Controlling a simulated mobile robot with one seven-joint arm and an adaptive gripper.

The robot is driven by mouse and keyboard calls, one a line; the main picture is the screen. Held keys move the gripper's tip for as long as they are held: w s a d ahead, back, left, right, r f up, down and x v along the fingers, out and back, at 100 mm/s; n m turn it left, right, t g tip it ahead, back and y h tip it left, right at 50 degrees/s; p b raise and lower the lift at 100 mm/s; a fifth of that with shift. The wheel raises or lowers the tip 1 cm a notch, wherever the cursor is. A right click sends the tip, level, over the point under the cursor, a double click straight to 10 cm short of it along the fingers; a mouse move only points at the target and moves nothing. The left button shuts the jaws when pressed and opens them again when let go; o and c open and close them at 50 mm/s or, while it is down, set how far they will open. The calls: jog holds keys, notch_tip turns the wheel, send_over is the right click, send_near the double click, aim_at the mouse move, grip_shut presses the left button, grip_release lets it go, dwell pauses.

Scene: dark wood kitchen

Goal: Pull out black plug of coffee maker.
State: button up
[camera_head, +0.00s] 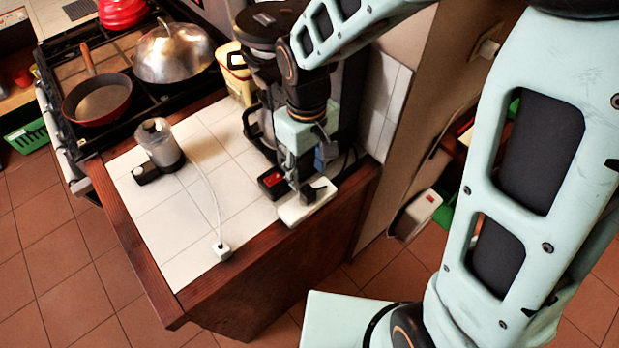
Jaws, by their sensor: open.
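The black coffee maker (258,128) stands at the back right of the white tiled counter, partly hidden behind my arm. A white power strip (292,213) lies near the counter's right front edge. A black plug (318,190) sits on the strip, its lower part toward the strip. My gripper (306,186) points down right over the strip, open, with its fingers at the black plug. Whether the fingers touch the plug cannot be told. The plug's cord is mostly hidden by the gripper.
A small clear-topped grinder (160,146) stands on the counter, with a white cable to a loose white plug (221,251) near the front edge. A stove (110,70) with a red pan (97,101) and domed lid (172,54) is at left. A wall (410,75) bounds the right.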

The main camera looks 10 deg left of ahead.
aim_at(308, 190)
notch_tip(308, 190, down, 9)
jog(key=b, duration=0.6)
jog(key=shift+r, duration=0.2)
jog(key=shift+c, duration=0.3)
dwell(0.4)
grip_shut()
jog(key=shift+r, duration=0.25)
jog(key=shift+r+p, duration=2.15)
jog(key=shift+r, duration=0.7)
